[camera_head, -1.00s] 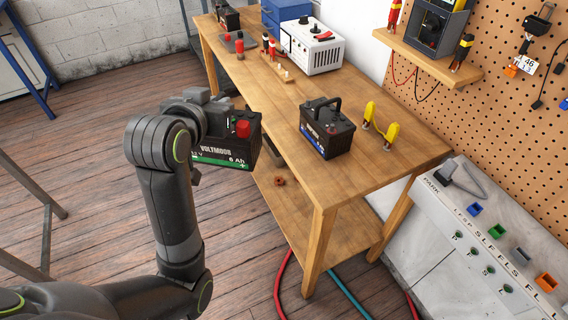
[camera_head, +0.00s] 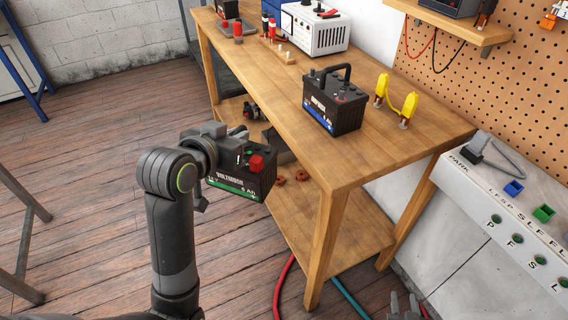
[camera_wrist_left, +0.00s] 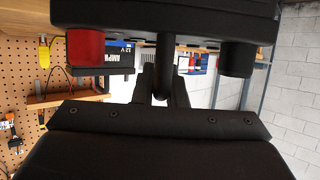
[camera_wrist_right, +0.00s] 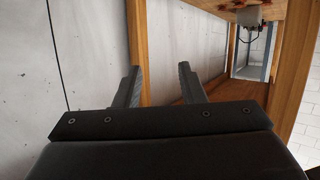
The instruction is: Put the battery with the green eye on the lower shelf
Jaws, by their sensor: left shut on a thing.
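A black battery with a green label stripe and a red terminal cap (camera_head: 243,178) hangs in my left gripper (camera_head: 232,135), which is shut on its handle. It is roughly upright, left of the bench and below the bench top's height. Its black body (camera_wrist_left: 165,18) and red cap fill the top of the left wrist view. The lower shelf (camera_head: 352,232) lies under the bench top, to the battery's right. My right gripper (camera_wrist_right: 160,88) is open and empty; its tips (camera_head: 405,308) show at the head view's bottom edge.
A second black battery with a blue label (camera_head: 335,101) stands on the bench top (camera_head: 390,135), beside a yellow-handled tool (camera_head: 396,98). A bench leg (camera_head: 327,250) stands at the near corner. The shelf's near right part is clear.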

